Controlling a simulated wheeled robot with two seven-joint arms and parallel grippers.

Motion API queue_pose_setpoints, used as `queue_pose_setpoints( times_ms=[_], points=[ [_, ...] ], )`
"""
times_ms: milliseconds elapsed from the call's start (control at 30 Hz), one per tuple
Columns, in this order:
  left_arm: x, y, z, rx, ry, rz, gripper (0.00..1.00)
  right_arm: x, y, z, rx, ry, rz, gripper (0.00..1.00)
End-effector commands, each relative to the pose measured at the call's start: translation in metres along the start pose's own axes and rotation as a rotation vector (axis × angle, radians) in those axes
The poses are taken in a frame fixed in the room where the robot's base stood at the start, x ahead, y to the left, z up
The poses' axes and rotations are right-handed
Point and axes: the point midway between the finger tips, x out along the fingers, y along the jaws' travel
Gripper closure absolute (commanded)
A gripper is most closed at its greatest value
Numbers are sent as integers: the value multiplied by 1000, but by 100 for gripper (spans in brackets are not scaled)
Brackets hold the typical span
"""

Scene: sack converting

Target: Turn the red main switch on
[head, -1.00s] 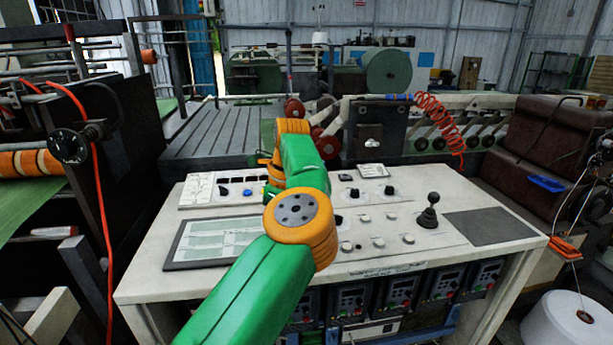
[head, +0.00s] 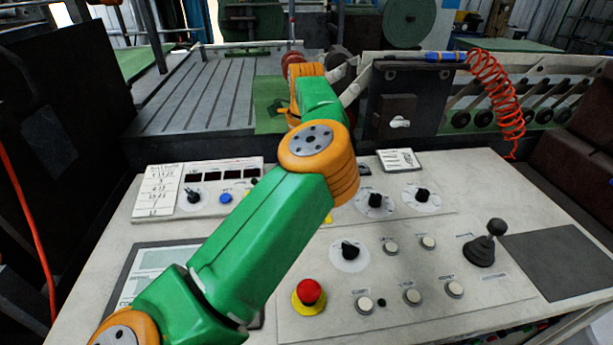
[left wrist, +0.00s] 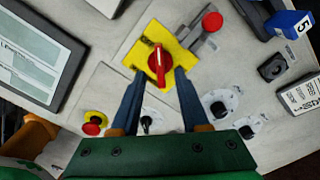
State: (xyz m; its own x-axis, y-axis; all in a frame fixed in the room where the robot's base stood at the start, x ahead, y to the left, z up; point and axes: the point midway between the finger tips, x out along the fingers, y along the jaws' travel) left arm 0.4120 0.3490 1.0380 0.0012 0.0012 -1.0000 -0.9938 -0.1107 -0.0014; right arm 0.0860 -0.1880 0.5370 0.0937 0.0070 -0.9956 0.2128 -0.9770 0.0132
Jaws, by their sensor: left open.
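The red main switch (left wrist: 158,62) is a red rotary handle on a yellow square plate (left wrist: 142,42) in the left wrist view. The handle points nearly along the line of my fingers. My left gripper (left wrist: 160,74) is open. Its two fingertips stand one on each side of the handle's near end, over the yellow plate, with gaps showing; whether they touch the plate I cannot tell. In the head view my left arm hides the switch and the gripper. My right gripper is in neither view.
A red mushroom button (head: 310,291) on a yellow collar sits at the console's front. Several black knobs and white buttons lie around it. A joystick (head: 484,246) rises at the right. In the wrist view a red-knobbed lever (left wrist: 212,21) stands close beside the yellow plate.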

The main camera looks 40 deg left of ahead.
Motion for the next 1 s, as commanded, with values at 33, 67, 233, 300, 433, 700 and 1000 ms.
queue_pose_setpoints(
  times_ms=[33, 67, 233, 300, 433, 700, 1000],
  points=[
    [9, 1, 0, -2, 1, 4, 55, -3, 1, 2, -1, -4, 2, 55],
    [14, 1, 0, -1, 0, 3, 55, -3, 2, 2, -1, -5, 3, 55],
    [34, 0, 0, 0, -1, 1, 55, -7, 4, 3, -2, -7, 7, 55],
    [36, 0, 0, 0, -1, 0, 55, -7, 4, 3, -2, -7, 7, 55],
    [37, 0, 0, 0, -1, -1, 55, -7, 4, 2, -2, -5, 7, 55],
    [36, 0, 0, 0, -1, 0, 100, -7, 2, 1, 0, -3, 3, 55],
    [37, 0, 0, 17, 0, 0, 100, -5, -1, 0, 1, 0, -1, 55]
  ],
)
